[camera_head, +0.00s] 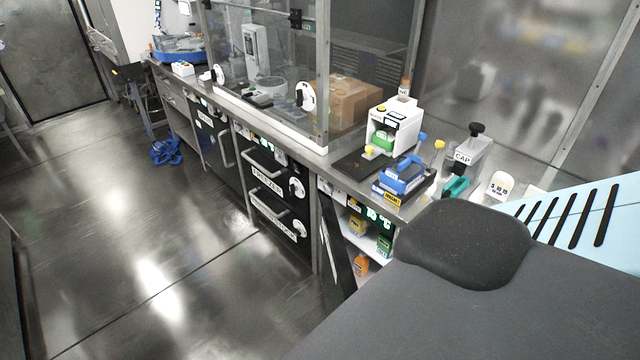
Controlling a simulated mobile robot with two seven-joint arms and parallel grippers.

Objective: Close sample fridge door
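The sample fridge (348,246) is under the bench, right of the freezer drawers. Its front is open, showing a white interior with shelves. Yellow (357,224), green (384,244) and orange (361,264) sample containers stand inside. A dark panel (334,246), apparently the fridge door, stands swung out at the left side of the opening. Its lower part and the fridge's right side are hidden behind a large dark shape in the foreground. Neither of my grippers is in view.
A drawer unit marked freezer (268,172) adjoins the fridge on the left. The benchtop holds a white device (393,124), a blue device (403,176) and a cap dispenser (470,157). The dark floor (150,240) is clear at left; a blue item (166,151) lies farther back.

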